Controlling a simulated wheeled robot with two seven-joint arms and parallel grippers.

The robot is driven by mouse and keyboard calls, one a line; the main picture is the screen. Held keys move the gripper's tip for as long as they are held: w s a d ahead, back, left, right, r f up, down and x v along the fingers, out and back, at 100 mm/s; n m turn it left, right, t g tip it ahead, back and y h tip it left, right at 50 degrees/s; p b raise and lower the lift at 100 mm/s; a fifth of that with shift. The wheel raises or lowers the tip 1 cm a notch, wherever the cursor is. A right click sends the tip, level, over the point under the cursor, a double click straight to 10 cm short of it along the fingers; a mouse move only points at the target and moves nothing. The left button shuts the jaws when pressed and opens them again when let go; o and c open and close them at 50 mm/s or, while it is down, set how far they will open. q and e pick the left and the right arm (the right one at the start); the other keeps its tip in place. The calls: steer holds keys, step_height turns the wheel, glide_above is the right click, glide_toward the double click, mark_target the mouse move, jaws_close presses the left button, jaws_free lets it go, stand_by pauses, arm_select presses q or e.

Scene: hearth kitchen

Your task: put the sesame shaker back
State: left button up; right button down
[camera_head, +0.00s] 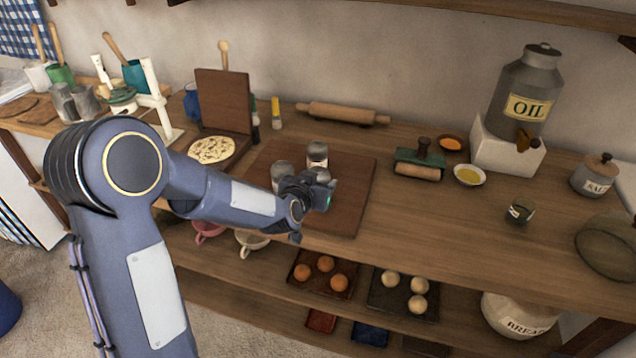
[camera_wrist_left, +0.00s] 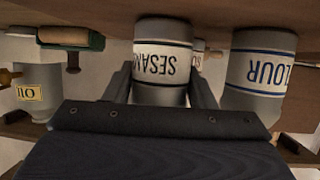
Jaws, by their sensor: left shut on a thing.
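The sesame shaker (camera_wrist_left: 162,62) is a grey metal cylinder with a white label reading SESAME, upside down in the left wrist view. In the head view it (camera_head: 317,153) is upright at the dark wooden board (camera_head: 345,205). My left gripper (camera_head: 318,180) is shut on it, with one finger on each side. I cannot tell whether its base touches the board. A similar flour shaker (camera_wrist_left: 262,72) stands close beside it, to its left in the head view (camera_head: 281,173), partly hidden by my gripper. My right gripper is not in view.
A rolling pin (camera_head: 343,114) lies at the wall. A green-framed roller (camera_head: 419,163), small bowls (camera_head: 469,175) and the oil can (camera_head: 525,90) stand to the right. A flatbread (camera_head: 212,150) is to the left. The counter right of the board has free room.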

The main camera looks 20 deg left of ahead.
arm_select(q)
steer(key=o, duration=1)
steer(key=shift+f, duration=0.1)
steer(key=shift+r+p, duration=0.25)
steer(key=shift+p, duration=0.05)
steer(key=shift+s+r, duration=0.1)
steer(key=shift+s, duration=0.25)
steer(key=s+a+r+n+g+p, duration=0.1)
steer(key=s+r+g, duration=0.1)
steer(key=s, duration=0.9)
steer(key=s+a+r+n+g+h+p, duration=0.1)
steer(key=s+r+g, duration=0.2)
steer(key=s, duration=0.9)
steer(key=s+a+r+g+h+p, duration=0.1)
steer(key=s+r+g+p, duration=0.1)
steer(key=s, duration=1)
steer(key=shift+a+r+n+g, duration=0.2)
steer(key=shift+r+n+g, duration=0.05)
steer(key=shift+n+g, duration=0.15)
